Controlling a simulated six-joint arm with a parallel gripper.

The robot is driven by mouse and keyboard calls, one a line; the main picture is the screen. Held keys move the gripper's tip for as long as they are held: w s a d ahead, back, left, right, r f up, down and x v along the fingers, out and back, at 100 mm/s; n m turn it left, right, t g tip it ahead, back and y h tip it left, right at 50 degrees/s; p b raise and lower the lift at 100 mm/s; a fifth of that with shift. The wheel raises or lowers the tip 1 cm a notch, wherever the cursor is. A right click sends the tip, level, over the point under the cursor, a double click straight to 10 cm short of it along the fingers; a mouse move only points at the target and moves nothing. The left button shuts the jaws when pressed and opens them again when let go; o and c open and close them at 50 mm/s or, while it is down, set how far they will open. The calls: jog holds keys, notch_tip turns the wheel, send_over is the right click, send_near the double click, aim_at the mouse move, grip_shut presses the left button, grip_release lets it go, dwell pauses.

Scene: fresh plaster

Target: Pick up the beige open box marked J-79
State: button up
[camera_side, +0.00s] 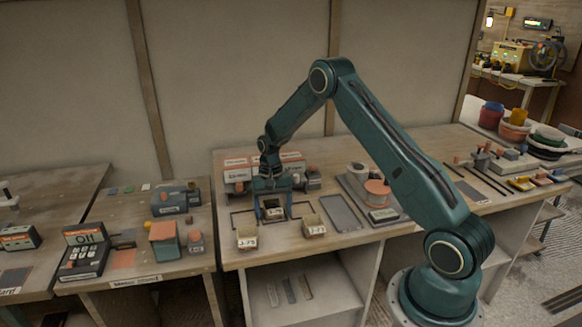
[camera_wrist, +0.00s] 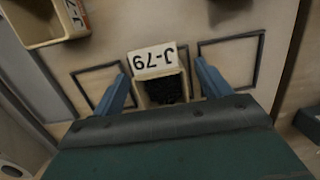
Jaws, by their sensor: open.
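The beige open box marked J-79 (camera_wrist: 154,62) is in the middle of the wrist view, its label upside down there and something dark and grainy inside. In the side view this box (camera_side: 273,213) is on the wooden bench, under my gripper (camera_side: 274,208) and partly covered by it. My gripper (camera_wrist: 163,72) is open, with one blue finger on each side of the box. A gap shows between each finger and the box. I cannot tell exactly how low the fingertips are.
Two similar beige boxes stand nearby, one front left (camera_side: 247,238) and one to the right (camera_side: 314,226). Dark rectangular outlines (camera_wrist: 230,62) lie on the bench beside the J-79 box. Grey and orange items (camera_side: 238,172) stand behind my gripper. A flat grey tray (camera_side: 343,212) lies farther right.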

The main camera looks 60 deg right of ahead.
dwell(0.5)
jog(key=c, duration=1.1)
jog(key=shift+r, duration=0.1)
notch_tip(320, 180, up, 20)
jog(key=shift+f, duration=0.1)
dwell(0.4)
